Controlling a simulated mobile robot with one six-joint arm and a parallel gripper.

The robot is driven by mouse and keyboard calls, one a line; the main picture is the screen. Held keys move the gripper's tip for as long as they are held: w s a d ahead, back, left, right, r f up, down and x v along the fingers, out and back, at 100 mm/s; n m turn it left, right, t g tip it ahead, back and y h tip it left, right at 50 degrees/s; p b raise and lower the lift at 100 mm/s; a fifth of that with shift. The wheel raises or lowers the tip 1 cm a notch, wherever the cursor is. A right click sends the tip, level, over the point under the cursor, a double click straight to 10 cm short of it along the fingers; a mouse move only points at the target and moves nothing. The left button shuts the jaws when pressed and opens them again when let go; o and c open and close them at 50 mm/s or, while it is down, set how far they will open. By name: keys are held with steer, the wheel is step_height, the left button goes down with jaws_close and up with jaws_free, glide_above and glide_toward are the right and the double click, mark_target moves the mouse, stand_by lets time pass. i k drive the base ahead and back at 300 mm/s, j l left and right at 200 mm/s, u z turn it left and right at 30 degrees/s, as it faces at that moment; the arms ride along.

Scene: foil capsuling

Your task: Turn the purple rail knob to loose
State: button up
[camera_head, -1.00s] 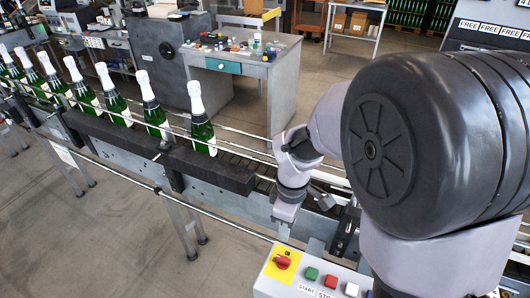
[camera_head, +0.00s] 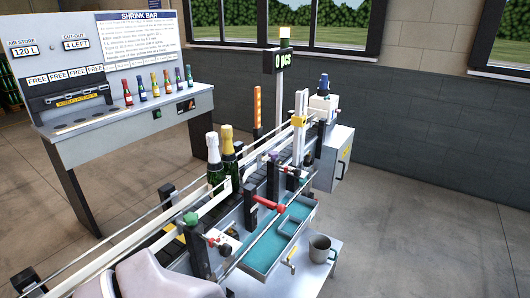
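A small purple knob (camera_head: 273,155) sits on top of a dark post beside the conveyor rails, right of the two bottles. It is too small to tell whether it is tight or loose. The conveyor's guide rail (camera_head: 215,203) runs from the lower left toward the back right. A pale part of my arm shows at the bottom left. My gripper is outside this view.
A green knob (camera_head: 190,218) tops a nearer post, and a red handle (camera_head: 268,204) juts over a teal tray (camera_head: 261,257). Two bottles (camera_head: 222,160) stand on the line. A grey mug (camera_head: 320,248) stands at right. A shrink bar bench (camera_head: 130,118) stands behind left.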

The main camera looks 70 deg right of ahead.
mark_target(273, 154)
steer(key=z, duration=2.6)
